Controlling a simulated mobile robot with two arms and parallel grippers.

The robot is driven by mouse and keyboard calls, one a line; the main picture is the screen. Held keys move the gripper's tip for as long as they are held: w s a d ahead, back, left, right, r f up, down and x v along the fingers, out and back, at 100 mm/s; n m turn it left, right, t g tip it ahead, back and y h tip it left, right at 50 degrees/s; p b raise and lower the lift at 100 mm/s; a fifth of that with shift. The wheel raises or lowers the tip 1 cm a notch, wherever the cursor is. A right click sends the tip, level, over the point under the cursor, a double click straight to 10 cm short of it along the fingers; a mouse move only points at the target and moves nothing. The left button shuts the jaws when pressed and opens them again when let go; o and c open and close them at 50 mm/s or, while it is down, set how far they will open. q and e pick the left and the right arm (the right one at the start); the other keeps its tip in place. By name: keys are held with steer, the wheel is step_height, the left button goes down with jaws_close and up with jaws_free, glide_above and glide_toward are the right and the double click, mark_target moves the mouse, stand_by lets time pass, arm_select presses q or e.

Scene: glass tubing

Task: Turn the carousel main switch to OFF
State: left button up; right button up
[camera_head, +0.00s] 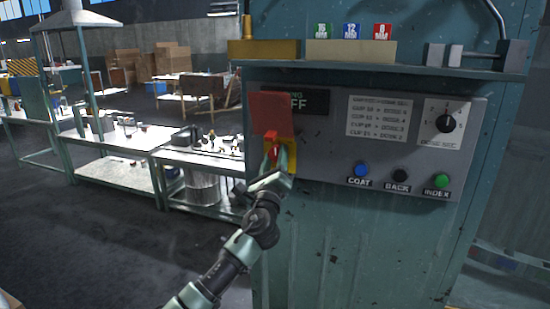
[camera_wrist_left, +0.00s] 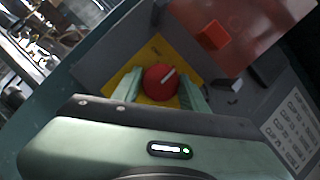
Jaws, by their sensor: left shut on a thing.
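The main switch is a red rotary knob (camera_wrist_left: 158,83) with a white pointer line, set on a yellow plate (camera_head: 292,159). In the wrist view the pointer slants to the upper right. My left gripper (camera_head: 273,155) is shut on the knob, one finger on each side of it, as the wrist view also shows (camera_wrist_left: 160,92). A translucent red cover (camera_head: 271,108) stands raised above the switch. A dark display (camera_head: 309,101) behind it shows "FF", with its left part hidden by the cover. My right gripper is not in view.
The grey panel also carries blue COAT (camera_head: 361,169), black BACK (camera_head: 400,175) and green INDEX (camera_head: 441,181) buttons, plus a dose dial (camera_head: 446,123) at upper right. A ledge (camera_head: 400,69) juts out above. Steel tables (camera_head: 115,176) stand at left; the floor there is open.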

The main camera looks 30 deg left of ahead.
arm_select(q)
steer(key=n+g+y, duration=0.1)
steer(key=n, duration=0.2)
steer(key=n+g+p, duration=0.1)
steer(key=n, duration=0.2)
steer(key=shift+d+r+y, duration=0.15)
steer(key=shift+y, duration=0.25)
steer(key=n+g+p, duration=0.1)
steer(key=n+g, duration=0.1)
steer(key=n, duration=0.2)
steer(key=shift+n+p, duration=0.35)
steer(key=shift+n, duration=0.05)
steer(key=o, duration=1.3)
steer(key=shift+o, duration=0.2)
steer(key=r+b+v, duration=0.1)
steer(key=b+v, duration=0.1)
steer(key=v, duration=0.5)
steer(key=shift+s+d+f, duration=0.3)
steer(key=shift+f, duration=0.2)
